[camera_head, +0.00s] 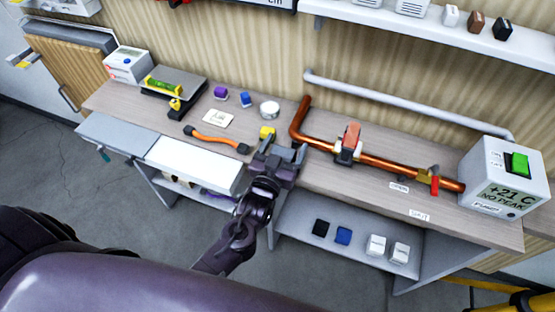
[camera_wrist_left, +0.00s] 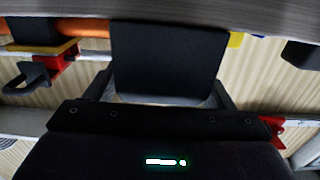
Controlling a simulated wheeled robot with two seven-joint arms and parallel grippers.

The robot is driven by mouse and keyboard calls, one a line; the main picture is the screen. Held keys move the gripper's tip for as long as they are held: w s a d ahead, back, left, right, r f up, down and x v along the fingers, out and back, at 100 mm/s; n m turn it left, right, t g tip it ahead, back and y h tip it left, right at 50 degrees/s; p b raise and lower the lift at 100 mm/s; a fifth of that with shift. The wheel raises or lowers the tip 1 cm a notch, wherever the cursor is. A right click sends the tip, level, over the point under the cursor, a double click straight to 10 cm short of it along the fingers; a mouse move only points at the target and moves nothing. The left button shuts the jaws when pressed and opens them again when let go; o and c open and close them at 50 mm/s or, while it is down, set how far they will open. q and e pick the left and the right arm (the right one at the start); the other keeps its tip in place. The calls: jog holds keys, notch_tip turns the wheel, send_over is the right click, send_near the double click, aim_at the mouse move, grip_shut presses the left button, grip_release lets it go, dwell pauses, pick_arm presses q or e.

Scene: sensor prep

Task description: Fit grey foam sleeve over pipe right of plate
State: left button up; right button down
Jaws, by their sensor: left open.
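The copper pipe (camera_head: 385,166) runs along the right half of the bench, with an upturned bend at its left end. An orange-red block in a dark and white holder (camera_head: 347,150) sits on the pipe, and a red and yellow fitting (camera_head: 430,179) is further right. I cannot tell which part is the plate. My left gripper (camera_head: 281,153) is open at the bench's front edge, left of the pipe. A dark grey block (camera_wrist_left: 168,58), probably the foam sleeve, shows between its fingers in the left wrist view; contact is unclear. My right gripper is not in view.
A white display box (camera_head: 502,180) with a green switch stands at the pipe's right end. A grey rail (camera_head: 400,98) runs behind. Several small blocks are on the lower shelf (camera_head: 300,222).

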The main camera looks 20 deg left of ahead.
pick_arm(q)
jog(key=s+b, duration=0.2)
jog(key=s, duration=0.9)
jog(key=s+a+f+m+g, duration=0.1)
jog(key=s+f+g, duration=0.2)
jog(key=f, duration=0.7)
jog(key=s+f+g, duration=0.2)
jog(key=f, duration=0.8)
jog(key=s+a+f+m+g, duration=0.1)
jog(key=s+f+g, duration=0.2)
jog(key=f, duration=0.7)
jog(key=s+a+f+g, duration=0.3)
jog(key=s+f+g, duration=0.1)
jog(key=s+f, duration=0.5)
jog(key=s+a+f+g, duration=0.3)
jog(key=s+f+g, duration=0.2)
jog(key=s+f, duration=0.5)
jog(key=s, duration=0.4)
jog(key=shift+f+y, duration=0.15)
jog(key=shift+y, duration=0.15)
